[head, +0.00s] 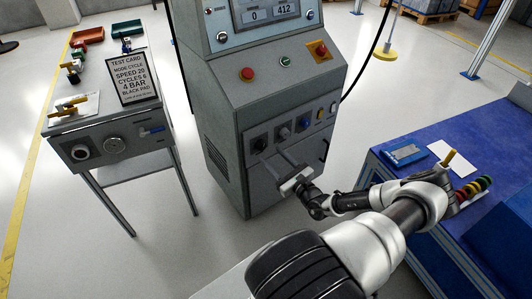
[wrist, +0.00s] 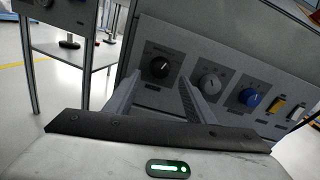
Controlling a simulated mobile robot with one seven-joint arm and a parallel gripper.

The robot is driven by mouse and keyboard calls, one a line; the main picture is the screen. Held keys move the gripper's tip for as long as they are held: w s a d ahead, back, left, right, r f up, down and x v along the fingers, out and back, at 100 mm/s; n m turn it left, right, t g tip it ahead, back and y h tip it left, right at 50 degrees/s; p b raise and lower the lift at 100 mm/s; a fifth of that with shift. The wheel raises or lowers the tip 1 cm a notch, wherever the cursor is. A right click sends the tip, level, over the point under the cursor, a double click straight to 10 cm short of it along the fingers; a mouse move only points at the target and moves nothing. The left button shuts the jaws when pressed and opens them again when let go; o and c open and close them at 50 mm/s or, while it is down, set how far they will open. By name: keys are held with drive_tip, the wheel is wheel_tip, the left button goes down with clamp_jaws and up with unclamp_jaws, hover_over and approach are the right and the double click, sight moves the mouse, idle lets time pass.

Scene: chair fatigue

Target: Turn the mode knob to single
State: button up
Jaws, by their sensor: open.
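A row of three knobs sits on the lower front panel of the grey machine (head: 225,110). The left one is a black knob (wrist: 160,67), the middle one a grey knob (wrist: 209,84), the right one a blue knob (wrist: 250,97). The lettering by them is too small to read, so I cannot tell by label which is the mode knob. My gripper (wrist: 160,78) is open, its two fingers pointing at the panel on either side of the black knob. I cannot tell whether the fingertips touch it. In the head view the black knob (head: 259,144) is just beyond the fingers.
Two switches, one orange (wrist: 279,104) and one white (wrist: 296,111), sit right of the blue knob. Red buttons (head: 247,74) are higher up. A stand with a test card (head: 132,75) is at left; the card mentions mode and cycle. A blue bench (head: 440,140) is at right.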

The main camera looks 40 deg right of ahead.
sight(263, 148)
drive_tip(key=w, duration=0.5)
drive_tip(key=shift+b, duration=0.4)
drive_tip(key=c, duration=1)
